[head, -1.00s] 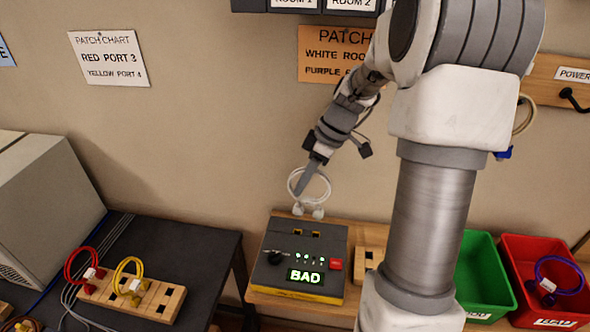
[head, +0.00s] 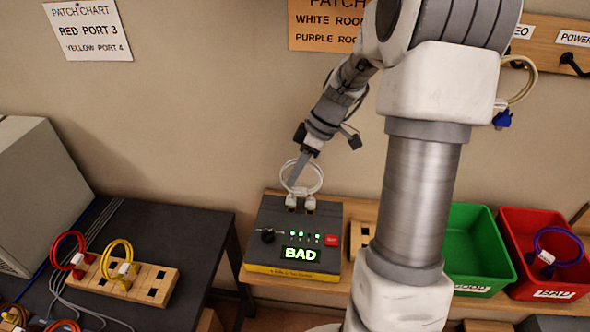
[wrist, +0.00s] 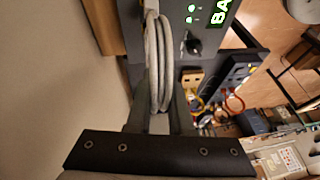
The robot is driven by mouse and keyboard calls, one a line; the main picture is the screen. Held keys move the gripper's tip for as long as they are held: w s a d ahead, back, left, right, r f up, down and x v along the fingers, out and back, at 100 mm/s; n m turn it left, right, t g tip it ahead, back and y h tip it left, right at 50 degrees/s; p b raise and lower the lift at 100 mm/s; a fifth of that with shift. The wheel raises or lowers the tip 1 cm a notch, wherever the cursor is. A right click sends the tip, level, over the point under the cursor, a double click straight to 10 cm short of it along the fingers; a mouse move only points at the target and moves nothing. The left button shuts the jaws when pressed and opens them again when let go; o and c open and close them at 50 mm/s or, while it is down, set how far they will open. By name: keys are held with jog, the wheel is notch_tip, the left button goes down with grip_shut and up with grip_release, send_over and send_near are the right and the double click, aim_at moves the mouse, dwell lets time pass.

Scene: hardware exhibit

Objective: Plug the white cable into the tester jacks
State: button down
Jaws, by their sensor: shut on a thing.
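The white cable (head: 318,168) is a coiled loop with two plugs at its lower end. My gripper (head: 294,180) is shut on the loop and holds it upright over the back of the tester (head: 262,222). In the head view the plugs (head: 310,206) overlap the tester's two jacks and hide them. I cannot tell whether they are seated. The tester's display reads BAD, with green lights above it. In the wrist view the cable (wrist: 152,65) runs between my fingers (wrist: 158,112) towards the tester (wrist: 172,12), and the plugs are hard to make out.
A wooden port block (head: 158,281) with red and yellow cables stands on the dark table at left. A wooden block (head: 363,240) is right of the tester. Beyond my arm are a green bin (head: 470,220) and a red bin (head: 512,228) holding a purple cable.

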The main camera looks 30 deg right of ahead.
jog(key=shift+f+b, duration=0.2)
jog(key=shift+b, duration=0.2)
dwell(0.4)
jog(key=shift+r+n+b, duration=0.1)
jog(key=shift+n+b, duration=0.2)
dwell(1.1)
jog(key=shift+f+b, duration=1.05)
jog(key=shift+b, duration=0.45)
dwell(2.1)
dwell(0.4)
jog(key=shift+c, duration=0.5)
grip_release()
dwell(0.3)
